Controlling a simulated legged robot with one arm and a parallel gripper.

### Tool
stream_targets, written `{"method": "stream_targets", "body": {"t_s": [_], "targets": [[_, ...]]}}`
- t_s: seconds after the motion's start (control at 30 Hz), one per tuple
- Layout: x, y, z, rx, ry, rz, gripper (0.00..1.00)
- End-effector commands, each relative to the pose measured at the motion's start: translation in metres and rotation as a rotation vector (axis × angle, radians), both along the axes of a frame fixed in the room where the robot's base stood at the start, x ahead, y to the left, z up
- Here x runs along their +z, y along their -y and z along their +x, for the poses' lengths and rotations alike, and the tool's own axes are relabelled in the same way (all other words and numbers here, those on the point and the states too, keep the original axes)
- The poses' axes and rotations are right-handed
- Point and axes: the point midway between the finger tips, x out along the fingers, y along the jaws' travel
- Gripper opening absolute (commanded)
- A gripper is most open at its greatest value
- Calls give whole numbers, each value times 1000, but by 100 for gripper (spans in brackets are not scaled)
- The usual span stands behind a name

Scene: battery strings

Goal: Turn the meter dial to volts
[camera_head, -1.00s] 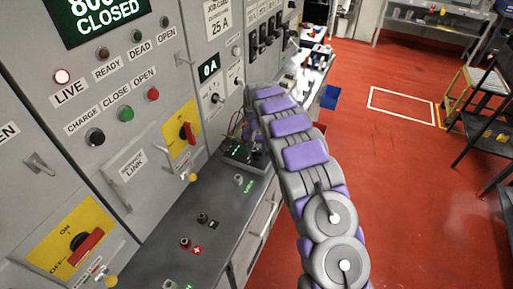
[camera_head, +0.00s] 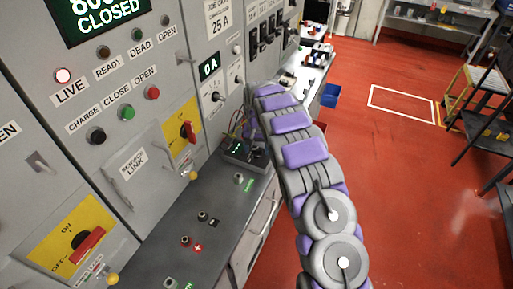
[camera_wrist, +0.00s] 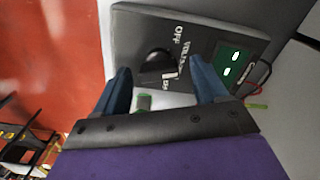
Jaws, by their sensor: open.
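The meter is a dark box with a green-lit display (camera_wrist: 232,66) in the wrist view, marked OFF and VOLTS. Its black round dial (camera_wrist: 155,66) has a pale mark on its lower right edge. My gripper (camera_wrist: 160,84) is open, its two blue fingers to the left and right of the dial. I cannot tell whether either finger touches it. In the head view the meter (camera_head: 236,152) sits at the far end of the grey ledge, partly hidden by my arm and gripper.
Grey cabinets with buttons and a yellow-backed red switch (camera_head: 187,131) stand along the left. Terminals (camera_head: 202,216) stick up from the ledge (camera_head: 165,245). A blue bin (camera_head: 330,95) lies beyond my arm.

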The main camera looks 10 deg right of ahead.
Motion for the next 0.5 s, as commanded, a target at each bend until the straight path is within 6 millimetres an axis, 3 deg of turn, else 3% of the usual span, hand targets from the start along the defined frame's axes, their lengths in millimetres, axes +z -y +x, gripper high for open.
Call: {"method": "stream_targets", "body": {"t_s": [0.27, 0.5], "targets": [[10, 0, 1, 0, 1, 0, 72], [58, -1, 2, 1, 6, 0, 72]]}}
